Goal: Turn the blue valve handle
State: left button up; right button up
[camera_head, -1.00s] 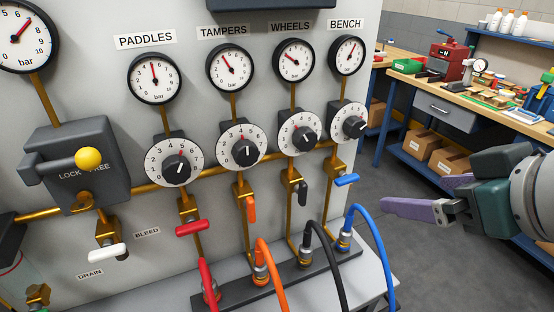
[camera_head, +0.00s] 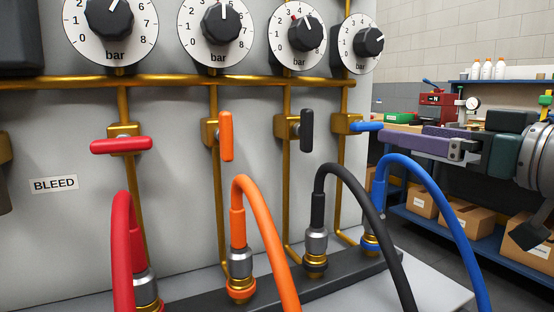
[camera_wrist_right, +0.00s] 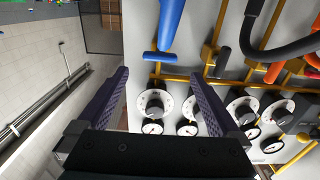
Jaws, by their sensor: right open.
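In the right wrist view the blue handle (camera_wrist_right: 163,56) lies crosswise ahead of the gap between the fingers. My right gripper (camera_head: 400,139) has purple fingers and is open, just right of the handle. The fingertips (camera_wrist_right: 158,76) show no contact with it that I can make out. The left gripper is not in view.
The blue hose (camera_head: 440,205) arches close below my right gripper. To the left are the black handle (camera_head: 306,130) and orange handle (camera_head: 226,136), both upright, and the level red handle (camera_head: 121,146). A workbench with boxes (camera_head: 420,201) stands behind right.

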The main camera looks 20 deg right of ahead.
aim_at(372, 127)
jog(key=shift+w+a, duration=0.2)
jog(key=shift+w, duration=2.3)
jog(key=shift+w+a, duration=0.2)
jog(key=shift+w, duration=2.25)
jog(key=c, duration=1.2)
jog(key=shift+c, duration=0.2)
